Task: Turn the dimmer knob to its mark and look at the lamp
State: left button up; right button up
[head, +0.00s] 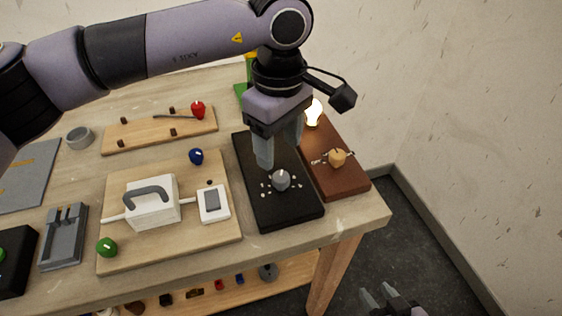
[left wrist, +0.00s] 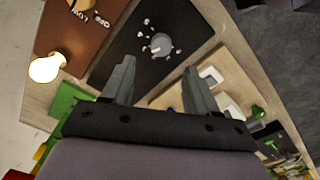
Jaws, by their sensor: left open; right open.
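A grey knob (head: 281,180) with a white line stands on a black board (head: 290,217), ringed by white marks. It also shows in the left wrist view (left wrist: 161,43). Right of it, a brown board (head: 345,190) carries a glowing bulb (head: 313,111) and a tan wooden knob (head: 337,157). The bulb is lit in the left wrist view too (left wrist: 46,68). My left gripper (head: 280,150) is open and empty above the black board, apart from the grey knob. My right gripper (head: 388,300) is open and empty at the bottom, beyond the table's edge. Which knob is the dimmer is not certain.
A light wooden board (head: 225,235) with a white box, a switch (head: 214,204), a blue knob (head: 196,157) and a green knob (head: 107,247) lies to the left. Another board (head: 110,140) holds a red knob (head: 198,109). A lower shelf holds several small parts.

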aim_at(280, 176)
pick_arm(q)
notch_tip(280, 176, down, 6)
jog(key=shift+s+f+p, duration=0.1)
jog(key=shift+f+p, duration=0.15)
jog(key=shift+p, duration=0.25)
